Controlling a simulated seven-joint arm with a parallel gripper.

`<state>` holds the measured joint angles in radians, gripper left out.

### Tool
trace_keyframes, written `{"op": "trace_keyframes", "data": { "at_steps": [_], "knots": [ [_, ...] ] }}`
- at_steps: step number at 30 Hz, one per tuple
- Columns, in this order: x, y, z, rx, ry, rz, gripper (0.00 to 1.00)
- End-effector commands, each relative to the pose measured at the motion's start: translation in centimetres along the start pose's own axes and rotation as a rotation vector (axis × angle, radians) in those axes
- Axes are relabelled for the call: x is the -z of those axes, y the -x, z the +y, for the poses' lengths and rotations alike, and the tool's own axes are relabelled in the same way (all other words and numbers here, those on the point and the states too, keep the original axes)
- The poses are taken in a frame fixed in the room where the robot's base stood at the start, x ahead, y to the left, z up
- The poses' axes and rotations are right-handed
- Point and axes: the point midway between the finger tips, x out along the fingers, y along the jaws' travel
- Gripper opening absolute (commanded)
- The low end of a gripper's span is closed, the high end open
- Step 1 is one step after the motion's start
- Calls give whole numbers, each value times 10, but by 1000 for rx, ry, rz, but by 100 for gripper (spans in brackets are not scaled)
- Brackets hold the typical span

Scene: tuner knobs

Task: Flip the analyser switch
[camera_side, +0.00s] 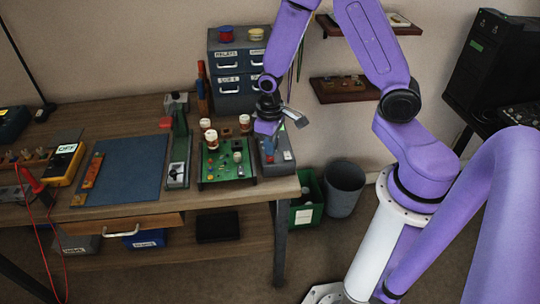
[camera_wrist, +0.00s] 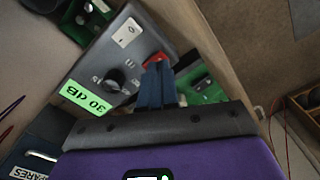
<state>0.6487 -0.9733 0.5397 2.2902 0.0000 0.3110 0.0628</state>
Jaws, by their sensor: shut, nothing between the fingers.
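A dark grey box (camera_wrist: 112,62) fills the upper left of the wrist view. It carries a black knob (camera_wrist: 115,78), a pale switch plate (camera_wrist: 127,32), a red part (camera_wrist: 156,60) and a green display reading "30 dB" (camera_wrist: 87,98). I cannot tell for sure which part is the analyser switch. In the side view the grey box (camera_side: 280,160) stands at the bench's right end. My gripper (camera_wrist: 157,70) is shut and empty, its blue fingertips at the red part and partly hiding it. Whether they touch is unclear. The gripper also shows in the side view (camera_side: 266,128).
A drawer cabinet (camera_side: 238,70) stands behind. A yellow meter reading "OFF" (camera_side: 65,163) and a blue mat (camera_side: 122,170) lie further left. A green bin (camera_side: 305,200) stands on the floor beyond the bench's right edge.

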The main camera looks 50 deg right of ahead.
Motion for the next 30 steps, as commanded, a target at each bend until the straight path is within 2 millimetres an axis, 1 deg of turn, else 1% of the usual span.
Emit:
{"op": "trace_keyframes", "data": {
  "at_steps": [30],
  "knots": [
    [0, -13, 0, 0, 0, -2, 0]
  ]
}}
